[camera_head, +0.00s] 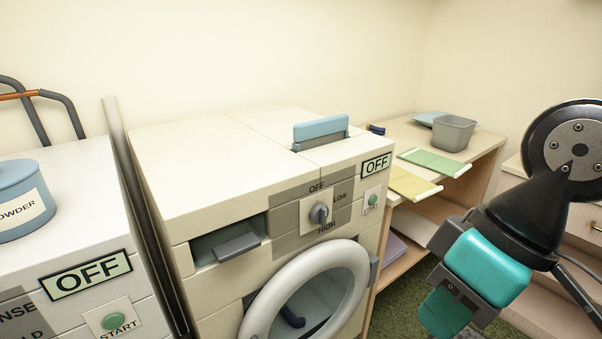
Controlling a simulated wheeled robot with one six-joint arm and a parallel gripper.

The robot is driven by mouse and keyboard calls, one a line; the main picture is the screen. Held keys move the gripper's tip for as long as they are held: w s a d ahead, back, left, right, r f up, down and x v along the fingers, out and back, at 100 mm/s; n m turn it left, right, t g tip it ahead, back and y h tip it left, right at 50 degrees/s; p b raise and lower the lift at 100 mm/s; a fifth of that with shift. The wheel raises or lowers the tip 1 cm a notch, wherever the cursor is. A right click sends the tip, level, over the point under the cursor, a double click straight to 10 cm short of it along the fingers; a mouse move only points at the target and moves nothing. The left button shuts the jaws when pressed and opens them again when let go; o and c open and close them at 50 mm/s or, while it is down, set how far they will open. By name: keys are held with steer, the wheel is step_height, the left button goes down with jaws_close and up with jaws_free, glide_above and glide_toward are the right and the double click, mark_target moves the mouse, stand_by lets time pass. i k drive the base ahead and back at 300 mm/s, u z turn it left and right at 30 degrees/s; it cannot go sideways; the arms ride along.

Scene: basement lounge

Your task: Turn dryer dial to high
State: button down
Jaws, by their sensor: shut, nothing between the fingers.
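The dryer (205,172) is the cream machine in the middle of the head view. Its grey dial (319,213) sits on a grey panel marked OFF above, LOW to the upper right and HIGH below. The dial's grip looks roughly upright, near OFF; its exact pointing is too small to tell. The dryer's display (376,166) reads OFF. My gripper (445,312), teal and dark grey, is at the lower right, shut and empty. It is apart from the dial, to its right and lower in the picture.
The dryer's round door (262,312) is below the dial. A blue-topped part (321,128) stands up from the dryer's top. At left is another machine (85,195) with a blue powder tin (22,198). A shelf unit (487,146) with a grey bin (453,133) stands right.

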mark_target(320, 213)
steer(key=u, duration=1.05)
steer(key=k, duration=0.65)
steer(key=z, duration=1.05)
steer(key=i, duration=0.5)
